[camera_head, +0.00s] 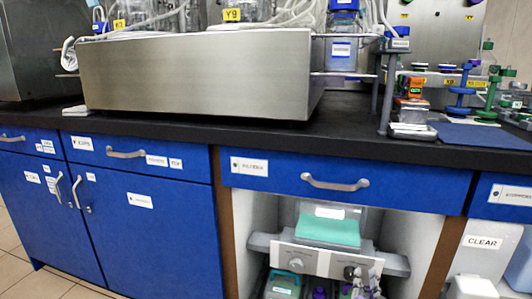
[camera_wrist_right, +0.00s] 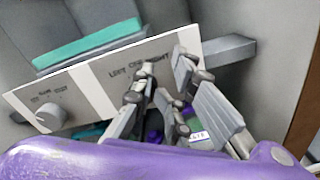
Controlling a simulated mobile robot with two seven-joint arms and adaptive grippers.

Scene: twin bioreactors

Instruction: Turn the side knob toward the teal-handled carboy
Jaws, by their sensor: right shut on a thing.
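The side knob (camera_head: 349,272) is on the right half of a pale panel in the open bay under the bench. The panel is marked LEFT, OFF, RIGHT in the wrist view. My right gripper (camera_head: 364,278) is at this knob. In the wrist view its fingers (camera_wrist_right: 160,88) are closed around the knob, which they mostly hide, so I cannot read its pointer. The teal-handled carboy (camera_head: 282,285) stands below the panel's left half, partly cut off. Purple parts (camera_head: 320,293) show below the panel's middle. My left gripper is out of view.
A second knob (camera_head: 296,263) sits on the panel's left half; it also shows in the wrist view (camera_wrist_right: 50,117). A grey unit with a teal front (camera_head: 328,231) is above the panel. Bay walls and a blue drawer (camera_head: 400,190) bound the space.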

